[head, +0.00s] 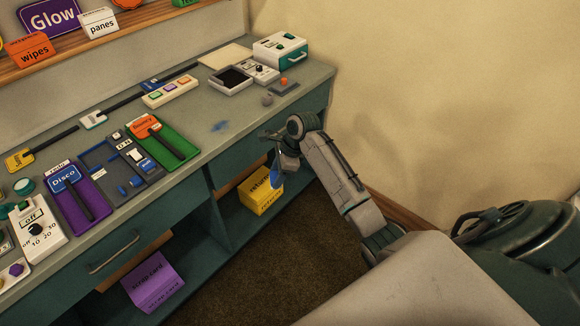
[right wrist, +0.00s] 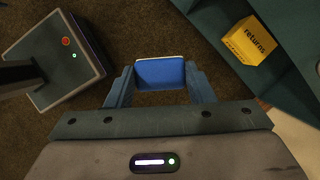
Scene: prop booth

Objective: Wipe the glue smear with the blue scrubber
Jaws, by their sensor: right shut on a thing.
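The glue smear (head: 220,126) is a small blue patch on the grey counter (head: 203,140), near its front edge in the head view. My right gripper (head: 279,163) is just in front of the counter edge, to the right of the smear and apart from it. It is shut on the blue scrubber (right wrist: 160,73), which shows between the two fingers in the right wrist view with a pale strip along its far edge. In the head view the scrubber (head: 276,178) hangs below the gripper and is partly hidden. My left gripper is in neither view.
A green-based panel (head: 178,155) lies left of the smear. A yellow "returns" box (head: 262,194) sits on the shelf below. The counter around the smear is clear.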

